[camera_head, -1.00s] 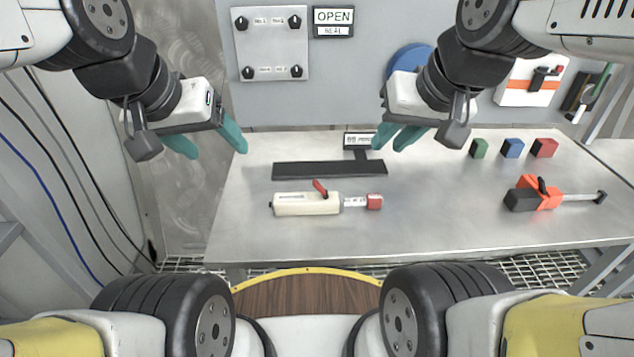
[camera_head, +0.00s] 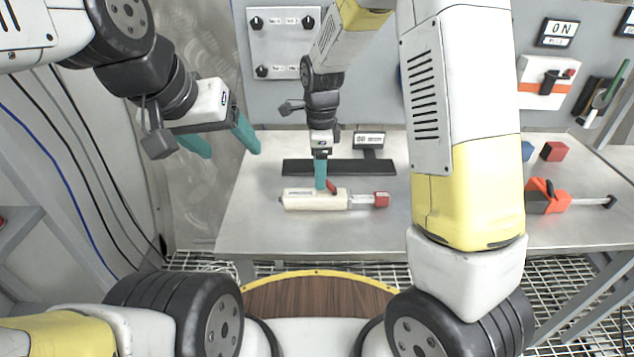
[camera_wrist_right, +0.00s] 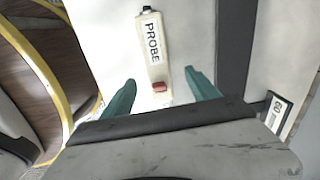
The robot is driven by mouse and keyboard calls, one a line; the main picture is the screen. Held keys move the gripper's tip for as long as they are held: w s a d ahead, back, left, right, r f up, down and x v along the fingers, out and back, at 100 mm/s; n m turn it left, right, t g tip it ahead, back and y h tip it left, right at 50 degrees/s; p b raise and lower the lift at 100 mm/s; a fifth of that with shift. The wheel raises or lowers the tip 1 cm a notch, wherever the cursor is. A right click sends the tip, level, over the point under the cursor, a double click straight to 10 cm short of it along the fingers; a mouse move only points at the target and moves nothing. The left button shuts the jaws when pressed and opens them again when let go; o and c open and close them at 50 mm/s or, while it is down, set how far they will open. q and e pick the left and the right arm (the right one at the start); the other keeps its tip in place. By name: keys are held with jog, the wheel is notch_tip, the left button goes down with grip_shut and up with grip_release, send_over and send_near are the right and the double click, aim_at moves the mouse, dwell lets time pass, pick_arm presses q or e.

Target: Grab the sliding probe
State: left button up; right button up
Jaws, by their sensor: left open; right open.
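The sliding probe (camera_head: 300,200) lies flat on the steel table. It has a cream body, a red lever and a clear section ending in a red block at the right. The right wrist view shows its body labelled PROBE (camera_wrist_right: 152,45) and the red lever. My right gripper (camera_head: 320,178) points down over the probe beside the lever, with open teal fingers. In the right wrist view my right gripper (camera_wrist_right: 160,82) has its fingers apart on either side of the probe's line, with no contact visible. My left gripper (camera_head: 222,142) is open and empty, left of the table.
A black bar (camera_head: 300,167) with a small display (camera_head: 369,140) lies just behind the probe. A red block (camera_head: 554,151), a blue block (camera_head: 528,151) and an orange-black tool (camera_head: 546,196) are at the right. My right arm hides part of the table. The table's front left is clear.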

aim_at(317, 193)
jog(key=shift+w+a+f+m, duration=0.1)
jog(key=shift+a+f+m, duration=0.05)
jog(key=shift+f, duration=0.35)
jog(key=shift+a+f+m, duration=0.1)
jog(key=shift+f+m, duration=0.05)
jog(key=shift+f, duration=0.3)
jog(key=f, duration=0.7)
jog(key=shift+s+f, duration=0.1)
jog(key=shift+s, duration=0.2)
grip_shut()
